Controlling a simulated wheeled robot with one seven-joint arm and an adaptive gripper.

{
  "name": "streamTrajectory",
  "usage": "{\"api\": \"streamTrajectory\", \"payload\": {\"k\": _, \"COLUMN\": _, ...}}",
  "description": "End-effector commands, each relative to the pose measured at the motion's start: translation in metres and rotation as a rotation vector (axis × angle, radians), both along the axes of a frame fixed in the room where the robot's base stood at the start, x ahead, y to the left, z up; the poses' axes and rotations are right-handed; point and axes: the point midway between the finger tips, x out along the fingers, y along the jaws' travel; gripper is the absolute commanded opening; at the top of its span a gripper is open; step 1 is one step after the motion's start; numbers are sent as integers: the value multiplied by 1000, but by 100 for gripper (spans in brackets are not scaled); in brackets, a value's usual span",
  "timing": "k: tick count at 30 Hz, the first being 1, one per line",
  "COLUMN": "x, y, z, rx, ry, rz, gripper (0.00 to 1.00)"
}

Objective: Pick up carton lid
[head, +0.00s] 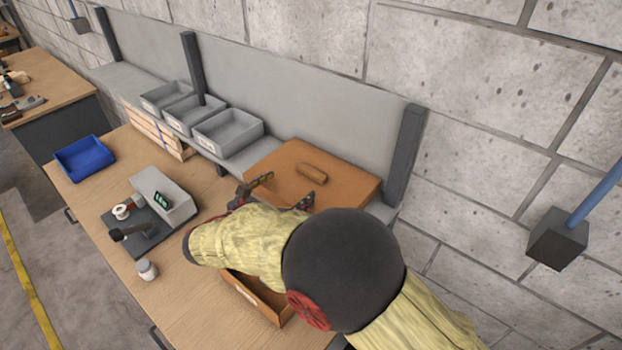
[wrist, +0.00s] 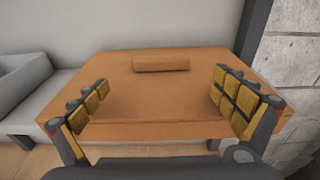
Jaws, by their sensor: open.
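The carton lid (head: 345,184) is a flat brown-orange slab with a small raised block-shaped handle (head: 312,173) on top. It lies on the grey shelf at the back of the bench. In the wrist view the lid (wrist: 160,100) fills the middle, with its handle (wrist: 160,64) near the far side. My gripper (head: 285,188) is open at the lid's near edge. In the wrist view its yellow-padded fingers (wrist: 160,95) are spread wide, with the handle beyond and between them. Nothing is held. An open brown carton (head: 262,296) stands on the bench, partly hidden by my arm.
Grey bins (head: 228,132) stand on the shelf left of the lid. A dark post (head: 405,155) rises close to its right.

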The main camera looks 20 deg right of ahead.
Motion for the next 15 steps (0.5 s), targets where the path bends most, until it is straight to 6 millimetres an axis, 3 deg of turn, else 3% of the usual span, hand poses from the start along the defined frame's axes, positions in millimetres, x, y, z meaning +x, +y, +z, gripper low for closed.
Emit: {"api": "streamTrajectory", "payload": {"k": 15, "x": 34, "y": -54, "z": 1, "rx": 2, "ry": -1, "rz": -4, "gripper": 97}}
